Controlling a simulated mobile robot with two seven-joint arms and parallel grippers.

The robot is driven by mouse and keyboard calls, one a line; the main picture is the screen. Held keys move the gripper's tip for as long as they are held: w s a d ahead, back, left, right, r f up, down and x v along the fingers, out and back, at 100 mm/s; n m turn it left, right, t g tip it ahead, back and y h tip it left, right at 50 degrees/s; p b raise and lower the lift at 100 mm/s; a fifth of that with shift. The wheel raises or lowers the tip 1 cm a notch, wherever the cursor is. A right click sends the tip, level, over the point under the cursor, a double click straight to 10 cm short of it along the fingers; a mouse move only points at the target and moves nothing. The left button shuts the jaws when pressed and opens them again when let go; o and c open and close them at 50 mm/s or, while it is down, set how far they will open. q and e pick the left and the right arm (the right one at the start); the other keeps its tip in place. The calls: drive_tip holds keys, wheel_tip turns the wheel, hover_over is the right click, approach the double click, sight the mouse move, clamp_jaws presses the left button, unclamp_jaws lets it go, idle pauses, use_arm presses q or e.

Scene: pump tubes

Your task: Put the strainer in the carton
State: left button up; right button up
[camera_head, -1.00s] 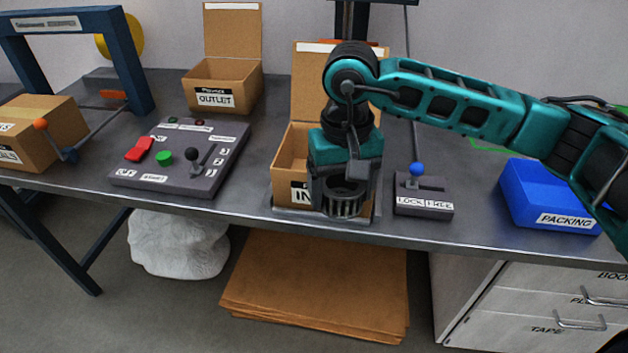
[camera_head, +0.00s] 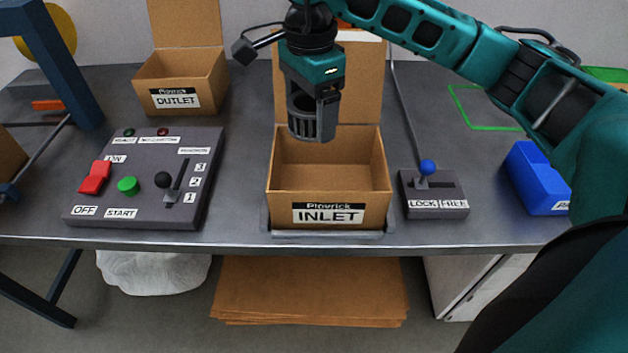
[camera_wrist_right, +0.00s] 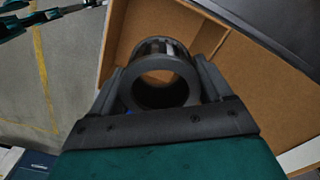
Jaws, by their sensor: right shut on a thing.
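The strainer (camera_head: 312,124) is a dark grey slotted cylinder, held roughly upright in my right gripper (camera_head: 314,103). The open carton (camera_head: 330,213), brown with an INLET label, stands on the table with its lid raised at the back. In the head view the strainer appears over the back part of the carton's opening and seems above it. In the right wrist view the strainer (camera_wrist_right: 163,80) shows its round open end between the fingers, with the carton's brown inside (camera_wrist_right: 255,75) beyond it. My left gripper is not in view.
A control panel (camera_head: 145,200) with buttons and a lever stands left of the carton. A LOCK/FREE lever box (camera_head: 435,203) and a blue PACKING bin (camera_head: 540,185) stand to the right. An OUTLET carton (camera_head: 185,75) is at the back left.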

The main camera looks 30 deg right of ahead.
sight(311, 132)
wheel_tip(311, 132, down, 12)
drive_tip(key=shift+r, duration=0.2)
drive_tip(key=shift+f+b, duration=0.35)
drive_tip(key=shift+f, duration=1.95)
drive_tip(key=shift+f, duration=0.15)
drive_tip(key=o, duration=1.1)
drive_tip(key=shift+r, duration=0.2)
wheel_tip(311, 132, up, 12)
drive_tip(key=shift+f, duration=0.1)
